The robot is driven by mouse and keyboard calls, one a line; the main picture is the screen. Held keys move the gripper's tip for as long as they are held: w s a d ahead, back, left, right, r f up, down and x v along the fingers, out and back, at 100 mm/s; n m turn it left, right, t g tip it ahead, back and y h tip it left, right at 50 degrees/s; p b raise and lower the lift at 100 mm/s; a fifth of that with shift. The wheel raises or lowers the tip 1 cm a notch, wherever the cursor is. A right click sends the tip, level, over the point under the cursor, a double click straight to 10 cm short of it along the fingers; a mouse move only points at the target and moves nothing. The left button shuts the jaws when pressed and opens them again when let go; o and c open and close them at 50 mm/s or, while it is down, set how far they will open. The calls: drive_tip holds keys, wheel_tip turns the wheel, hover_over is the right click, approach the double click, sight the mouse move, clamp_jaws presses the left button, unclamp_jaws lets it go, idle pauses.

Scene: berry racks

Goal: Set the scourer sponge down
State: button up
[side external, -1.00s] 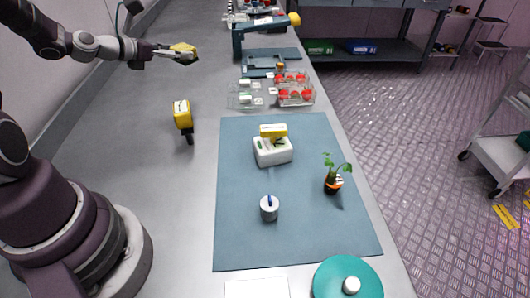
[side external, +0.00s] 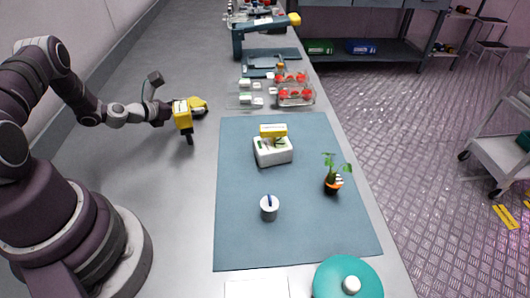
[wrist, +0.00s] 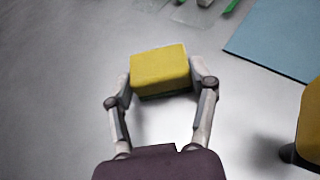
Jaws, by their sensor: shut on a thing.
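The scourer sponge (wrist: 160,68) is a yellow block with a dark green underside, held level between the two fingers of my gripper (wrist: 161,88) in the wrist view. My gripper is shut on its two ends. In the side view the sponge (side external: 199,104) shows low over the grey bench (side external: 130,180), partly hidden behind a yellow device with a black foot (side external: 182,114). I cannot tell whether the sponge touches the bench. My gripper's fingers are mostly hidden there too.
The yellow device stands close in front of my gripper. To the right is a blue mat (side external: 240,225) with a white box (side external: 272,152), a small white cup (side external: 269,208) and a potted plant (side external: 333,184). Clear racks (side external: 297,99) stand beyond. The bench left of the mat is mostly clear.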

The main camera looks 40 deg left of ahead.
drive_tip(key=o, duration=0.9)
drive_tip(key=shift+s+r, duration=0.15)
drive_tip(key=v, duration=0.7)
drive_tip(key=shift+s, duration=0.1)
